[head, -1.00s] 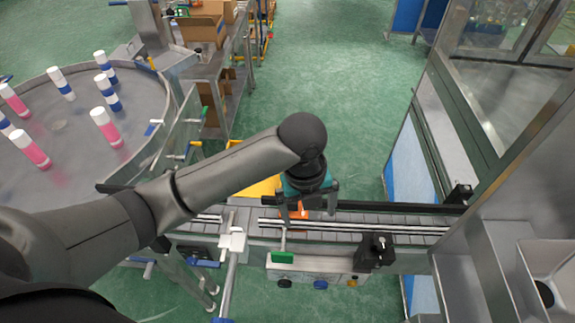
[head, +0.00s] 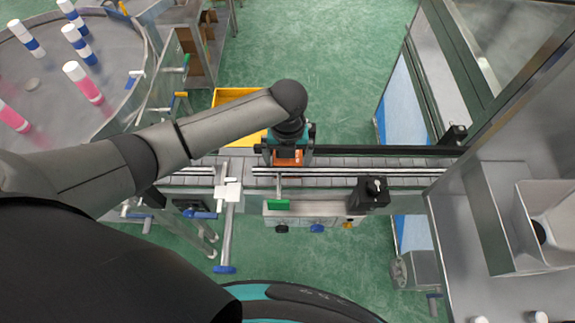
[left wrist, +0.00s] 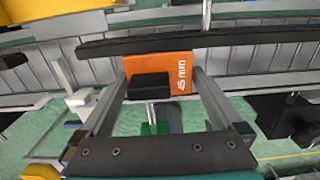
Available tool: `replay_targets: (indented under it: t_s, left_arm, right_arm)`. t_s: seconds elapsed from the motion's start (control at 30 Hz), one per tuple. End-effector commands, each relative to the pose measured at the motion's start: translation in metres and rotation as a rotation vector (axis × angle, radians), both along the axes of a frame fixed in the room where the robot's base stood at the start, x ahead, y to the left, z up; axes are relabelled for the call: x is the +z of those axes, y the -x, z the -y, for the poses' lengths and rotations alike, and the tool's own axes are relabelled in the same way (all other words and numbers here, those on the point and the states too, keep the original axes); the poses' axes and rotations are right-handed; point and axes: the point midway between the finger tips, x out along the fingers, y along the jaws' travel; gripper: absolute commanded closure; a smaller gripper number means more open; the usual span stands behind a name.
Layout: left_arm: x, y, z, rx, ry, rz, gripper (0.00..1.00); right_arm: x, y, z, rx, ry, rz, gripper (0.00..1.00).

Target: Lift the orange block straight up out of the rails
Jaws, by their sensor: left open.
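The orange block (head: 289,157) sits on the conveyor (head: 340,181) between its rails, in the middle of the head view. In the left wrist view the left gripper (left wrist: 158,82) is open, and gaps show between the fingers and the block. My right gripper is not in view.
A yellow bin (head: 236,97) stands behind the conveyor. A round table (head: 50,70) with several white, blue and pink cans is at the left. A black box (head: 370,193) and a green tab (head: 278,205) are at the conveyor's near side. A metal machine stands at the right.

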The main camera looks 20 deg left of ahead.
Motion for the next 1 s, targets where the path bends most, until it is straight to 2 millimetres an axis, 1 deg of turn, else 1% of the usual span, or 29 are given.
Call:
replay_targets:
  t_s: [0.03,0.1,0.3,0.43,0.67,1.0]
  left_arm:
    - [-0.009,0.001,0.000,0.001,0.000,-0.002,0.00]
    - [-0.018,0.000,0.001,0.000,0.000,-0.001,0.00]
    - [-0.034,0.000,0.000,0.000,0.000,0.000,0.00]
    - [-0.038,0.000,0.000,-0.001,0.000,0.002,0.00]
    - [-0.038,0.000,0.000,0.000,0.000,0.002,0.00]
    - [-0.037,0.000,0.000,0.000,0.000,0.002,0.38]
  right_arm:
    - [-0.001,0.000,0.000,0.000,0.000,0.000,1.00]
    - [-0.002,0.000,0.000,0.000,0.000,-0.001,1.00]
    - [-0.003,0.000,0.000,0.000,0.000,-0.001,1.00]
    - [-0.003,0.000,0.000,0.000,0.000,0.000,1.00]
    - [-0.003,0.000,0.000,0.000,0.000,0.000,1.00]
    - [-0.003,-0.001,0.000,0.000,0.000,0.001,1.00]
